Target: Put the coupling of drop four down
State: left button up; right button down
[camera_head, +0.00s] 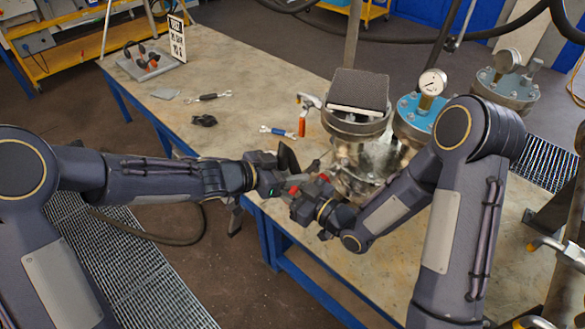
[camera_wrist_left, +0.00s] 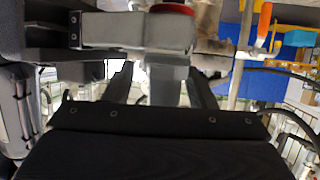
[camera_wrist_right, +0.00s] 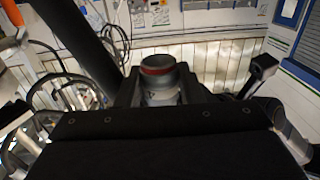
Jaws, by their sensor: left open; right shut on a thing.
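The coupling (camera_wrist_right: 158,82) is a short grey metal cylinder with a red band inside its open rim, upright between my right gripper's fingers. My right gripper (camera_wrist_right: 157,92) is shut on it. In the head view my right gripper (camera_head: 312,188) is at the table's front edge, beside the metal vessel (camera_head: 362,165), and partly hides the coupling. My left gripper (camera_head: 284,170) is close beside it. In the left wrist view its fingers (camera_wrist_left: 160,85) are apart, with a red-topped grey part (camera_wrist_left: 172,28) just beyond them. Which drop is number four cannot be told.
A dark square pad (camera_head: 358,89) lies on the vessel. A blue-flanged vessel with a gauge (camera_head: 432,82) stands to its right. The table's left half is mostly clear.

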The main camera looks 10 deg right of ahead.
pick_arm(q)
jog(key=shift+w+d+f, duration=0.15)
jog(key=shift+d, duration=0.15)
jog(key=shift+c, duration=0.3)
jog(key=c, duration=1)
grip_shut()
pick_arm(e)
jog(key=c, duration=0.9)
grip_release()
